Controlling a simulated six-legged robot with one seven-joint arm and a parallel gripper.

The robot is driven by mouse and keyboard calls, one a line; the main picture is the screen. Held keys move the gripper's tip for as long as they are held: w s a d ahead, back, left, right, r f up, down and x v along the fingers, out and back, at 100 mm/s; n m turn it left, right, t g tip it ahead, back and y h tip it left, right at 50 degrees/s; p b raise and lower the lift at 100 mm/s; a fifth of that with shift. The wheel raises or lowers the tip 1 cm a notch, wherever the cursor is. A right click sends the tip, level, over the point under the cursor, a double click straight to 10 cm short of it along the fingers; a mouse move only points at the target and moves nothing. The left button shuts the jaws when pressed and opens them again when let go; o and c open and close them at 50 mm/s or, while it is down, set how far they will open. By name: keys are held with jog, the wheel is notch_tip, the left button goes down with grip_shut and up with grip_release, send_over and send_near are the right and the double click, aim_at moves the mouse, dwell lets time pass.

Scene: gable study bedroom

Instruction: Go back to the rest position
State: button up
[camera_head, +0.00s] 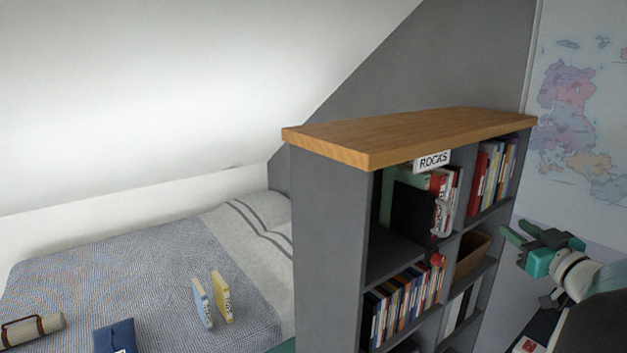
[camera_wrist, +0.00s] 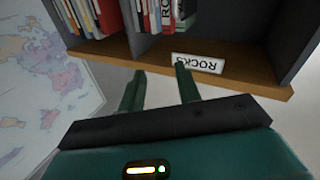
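My gripper (camera_head: 515,230) is at the right of the head view, in front of the grey bookshelf's right side and apart from it. Its two green fingers show spread apart with nothing between them in the wrist view (camera_wrist: 160,75). The label appears upside down in the wrist view (camera_wrist: 198,63), just beyond the fingers.
Books (camera_head: 405,300) fill several compartments, and a brown basket (camera_head: 472,254) sits in one. A bed (camera_head: 150,275) on the left bears two upright books (camera_head: 211,298), a blue pouch (camera_head: 116,337) and a beige roll (camera_head: 32,329). A map (camera_head: 580,110) hangs at right.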

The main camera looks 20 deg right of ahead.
jog(key=w+a+r+m+g+h, duration=0.1)
jog(key=w+a+m+g+h, duration=0.1)
jog(key=a, duration=0.6)
jog(key=w+a+m+g+h, duration=0.2)
jog(key=a+g+h, duration=0.1)
jog(key=a, duration=0.4)
jog(key=s+a+f+n+g+y, duration=0.1)
jog(key=s+a+f, duration=0.3)
jog(key=a, duration=0.5)
jog(key=s+a+f+n+g+y, duration=0.1)
jog(key=s+a+f+g+y, duration=0.2)
jog(key=a, duration=0.6)
jog(key=s+a+f+n+g+y, duration=0.1)
jog(key=s+a+f+g+y, duration=0.2)
jog(key=s+a+f, duration=0.3)
jog(key=s+a, duration=0.2)
jog(key=a, duration=0.1)
jog(key=shift+s+a+f+n+g, duration=0.2)
jog(key=shift+s+a+n+g, duration=0.1)
jog(key=shift+s+g, duration=0.1)
jog(key=shift+d, duration=0.1)
